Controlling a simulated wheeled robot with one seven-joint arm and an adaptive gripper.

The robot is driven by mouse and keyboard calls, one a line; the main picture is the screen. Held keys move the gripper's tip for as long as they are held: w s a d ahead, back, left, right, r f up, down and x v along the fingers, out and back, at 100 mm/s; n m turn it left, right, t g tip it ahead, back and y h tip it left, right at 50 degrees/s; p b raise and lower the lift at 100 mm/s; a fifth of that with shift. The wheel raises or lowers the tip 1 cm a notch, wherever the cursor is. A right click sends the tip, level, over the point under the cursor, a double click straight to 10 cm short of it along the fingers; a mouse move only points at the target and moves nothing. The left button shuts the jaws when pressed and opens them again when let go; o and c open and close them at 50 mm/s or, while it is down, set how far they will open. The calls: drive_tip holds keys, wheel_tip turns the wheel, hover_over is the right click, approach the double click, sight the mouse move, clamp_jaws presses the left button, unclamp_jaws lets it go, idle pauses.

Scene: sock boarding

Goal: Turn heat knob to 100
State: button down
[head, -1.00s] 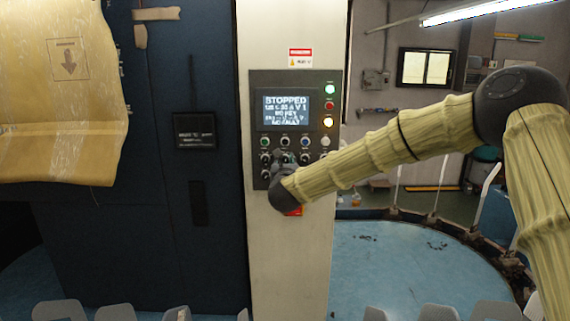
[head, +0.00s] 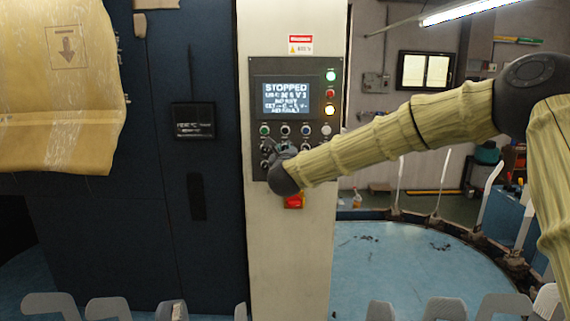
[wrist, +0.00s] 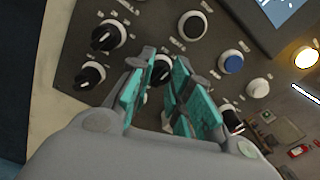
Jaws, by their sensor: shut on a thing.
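The control panel (head: 325,72) is on a pale column, and its screen (head: 286,97) reads STOPPED. In the wrist view, my gripper (wrist: 163,88) has its teal-padded fingers on both sides of a black knob with a pale ring (wrist: 161,70) and is shut on it. The knob's label is too blurred to read, so I cannot tell whether it is the heat knob or where it points. In the head view, my arm's wrist covers the lower part of the panel, and the held knob is hidden.
Other black knobs (wrist: 107,36) sit close by on the panel, with a blue button (wrist: 231,62) and a white button (wrist: 258,88). A red switch (head: 294,200) is just below my wrist. A yellow sheet (head: 55,90) hangs at the left.

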drive_tip(key=n+b, duration=0.8)
drive_tip(key=n, duration=0.4)
idle(0.5)
drive_tip(key=c, duration=1.3)
unclamp_jaws()
drive_tip(key=shift+s, duration=0.1)
drive_tip(key=s, duration=1.1)
drive_tip(key=shift+s+d, duration=0.1)
drive_tip(key=shift+s, duration=0.3)
